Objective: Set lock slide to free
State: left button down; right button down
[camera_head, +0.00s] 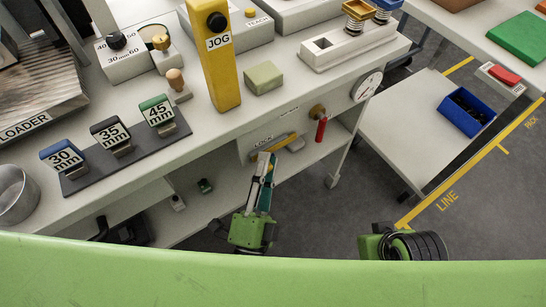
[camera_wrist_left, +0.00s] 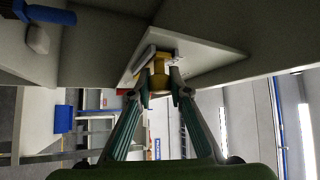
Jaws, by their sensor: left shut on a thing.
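The lock slide (camera_head: 290,143) is a yellow piece on a grey plate marked LOCK (camera_head: 263,140), on the panel under the workbench's front edge. My left gripper (camera_head: 264,158) reaches up to it from below, at the left part of the plate. In the left wrist view the fingertips (camera_wrist_left: 159,88) are shut on a yellow part of the slide (camera_wrist_left: 159,68), one finger on each side. The fingers hide some of the slide, and I cannot read any end marks. The fingers of my right gripper do not show.
A red-handled valve (camera_head: 320,128) and a round gauge (camera_head: 367,86) are right of the slide. A yellow JOG post (camera_head: 212,60) and a rack of numbered blocks (camera_head: 125,158) stand on the bench above. A lower shelf (camera_head: 225,185) lies behind my left gripper.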

pick_arm(q)
jog(key=c, duration=2.3)
grip_release()
jog(key=shift+s+a+f, duration=0.1)
jog(key=shift+f, duration=0.05)
jog(key=o, duration=0.5)
jog(key=shift+c, duration=0.2)
jog(key=shift+s, duration=0.1)
jog(key=v, duration=1.2)
jog(key=shift+s+a, duration=0.1)
